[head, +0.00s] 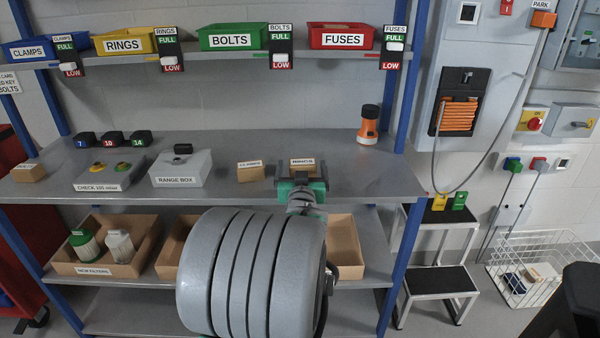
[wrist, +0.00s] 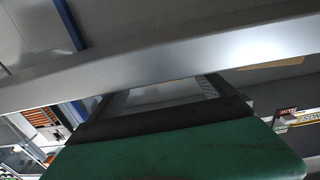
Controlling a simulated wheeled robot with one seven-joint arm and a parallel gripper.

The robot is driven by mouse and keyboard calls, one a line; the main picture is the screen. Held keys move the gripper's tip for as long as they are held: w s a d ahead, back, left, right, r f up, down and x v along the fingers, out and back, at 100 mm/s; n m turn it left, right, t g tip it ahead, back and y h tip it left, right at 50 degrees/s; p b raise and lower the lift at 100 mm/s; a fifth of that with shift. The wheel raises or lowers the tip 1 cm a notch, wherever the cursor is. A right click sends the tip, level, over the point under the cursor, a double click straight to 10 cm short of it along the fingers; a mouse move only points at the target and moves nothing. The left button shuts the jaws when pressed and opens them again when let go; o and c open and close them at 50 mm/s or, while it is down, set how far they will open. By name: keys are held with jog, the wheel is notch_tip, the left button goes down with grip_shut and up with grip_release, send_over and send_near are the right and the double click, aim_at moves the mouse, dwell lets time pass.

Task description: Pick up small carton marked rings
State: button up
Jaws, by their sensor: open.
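A small brown carton (head: 303,163) stands on the middle shelf, right of centre. Its white label is too small to read with certainty but looks like RINGS. My gripper (head: 302,174) is open at the shelf's front edge, with the carton showing between and just beyond its dark fingers. The gripper hides the carton's lower part, so I cannot tell whether they touch. In the wrist view the green gripper part (wrist: 180,152) fills the bottom, close to a pale metal edge. No carton can be made out clearly there.
A similar carton marked CLAMPS (head: 250,173) stands close to the left. The range box (head: 181,169) is further left. An orange torch (head: 369,125) stands at the back right. The shelf (head: 375,180) is clear on the right. The yellow RINGS bin (head: 124,42) is above.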

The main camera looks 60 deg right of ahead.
aim_at(302, 158)
jog(key=x, duration=0.6)
jog(key=shift+w+f+b, duration=0.1)
jog(key=shift+b, duration=0.3)
jog(key=c, duration=1.5)
